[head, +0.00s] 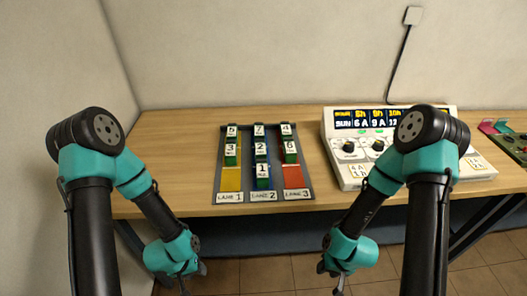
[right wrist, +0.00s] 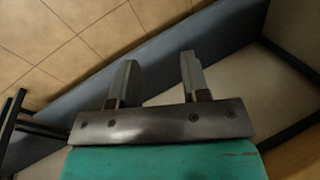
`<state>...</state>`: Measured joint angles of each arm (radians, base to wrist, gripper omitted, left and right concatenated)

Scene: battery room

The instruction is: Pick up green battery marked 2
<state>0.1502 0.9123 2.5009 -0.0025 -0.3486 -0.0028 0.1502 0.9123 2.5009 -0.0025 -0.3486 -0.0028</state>
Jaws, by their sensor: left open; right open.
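The green battery marked 2 (head: 260,149) stands upright in the middle lane of a dark rack (head: 217,190), between a battery marked 7 (head: 259,131) behind it and a battery marked 1 (head: 263,170) in front. Its lower part is largely hidden by the battery marked 1. My left gripper (head: 184,284) is open and empty, low in front of the table, to the left of the rack. My right gripper (head: 333,284) is open and empty, low in front of the table, to the right of the rack. Its two parted fingers show in the right wrist view (right wrist: 156,75).
Lane 1 (head: 230,181) is yellow and lane 3 (head: 293,178) red; each holds two batteries towards the back. A white control panel (head: 345,175) with display and knobs stands right of the rack. The wooden table (head: 170,150) is clear left of the rack.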

